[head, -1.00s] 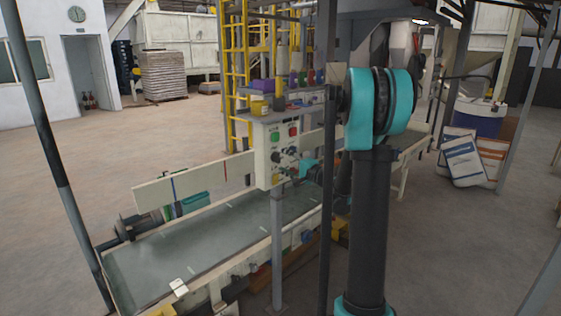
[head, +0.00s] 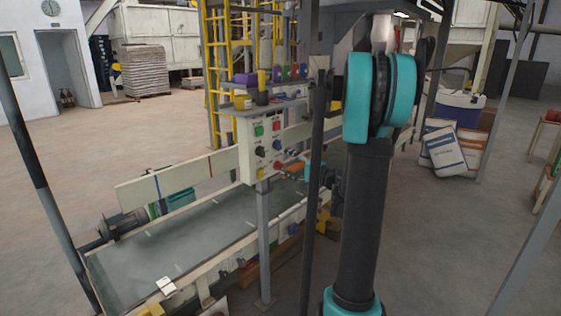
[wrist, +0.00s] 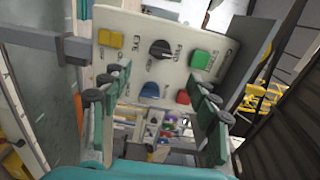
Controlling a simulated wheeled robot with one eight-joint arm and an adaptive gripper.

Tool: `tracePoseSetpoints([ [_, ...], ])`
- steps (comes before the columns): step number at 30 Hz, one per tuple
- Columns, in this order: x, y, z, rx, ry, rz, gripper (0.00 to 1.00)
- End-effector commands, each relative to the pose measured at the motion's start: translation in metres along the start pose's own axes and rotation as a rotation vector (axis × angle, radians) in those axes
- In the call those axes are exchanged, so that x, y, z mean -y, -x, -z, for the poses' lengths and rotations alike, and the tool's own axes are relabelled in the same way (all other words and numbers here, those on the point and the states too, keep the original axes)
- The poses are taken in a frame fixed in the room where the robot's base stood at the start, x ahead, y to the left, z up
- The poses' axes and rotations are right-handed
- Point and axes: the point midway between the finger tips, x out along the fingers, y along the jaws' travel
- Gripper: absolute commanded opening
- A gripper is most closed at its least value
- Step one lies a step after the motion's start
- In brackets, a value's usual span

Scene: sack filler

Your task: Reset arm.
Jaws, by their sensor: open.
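My gripper shows in the wrist view (wrist: 155,108) with its two teal fingers and dark round pads spread apart and nothing between them. It faces the pale control panel (wrist: 134,72), which looks tilted there. The panel carries a yellow button (wrist: 110,39), a black rotary knob (wrist: 160,49), a green button (wrist: 200,60), a blue knob (wrist: 150,91) and a red button (wrist: 183,97). In the head view the panel (head: 248,150) stands on a grey post. A teal part of my arm end shows just right of it, partly hidden by a dark pole.
A conveyor (head: 190,245) runs below and behind the panel. A dark pole (head: 312,215) stands close to my arm. A shelf above the panel holds small coloured containers. A yellow ladder (head: 217,80) stands behind. Sacks (head: 446,148) lean at the right. Open floor lies at the left.

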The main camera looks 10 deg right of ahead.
Motion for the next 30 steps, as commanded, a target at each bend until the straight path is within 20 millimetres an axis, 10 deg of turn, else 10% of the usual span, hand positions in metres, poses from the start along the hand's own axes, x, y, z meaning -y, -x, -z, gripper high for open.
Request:
tracePoseSetpoints([
  [8,-0.043,0.011,-0.089,0.127,0.174,-0.274,0.6],
  [18,-0.145,0.119,-0.202,0.352,0.585,-0.828,0.6],
  [30,-0.195,0.238,-0.213,0.453,0.935,-1.228,0.6],
])
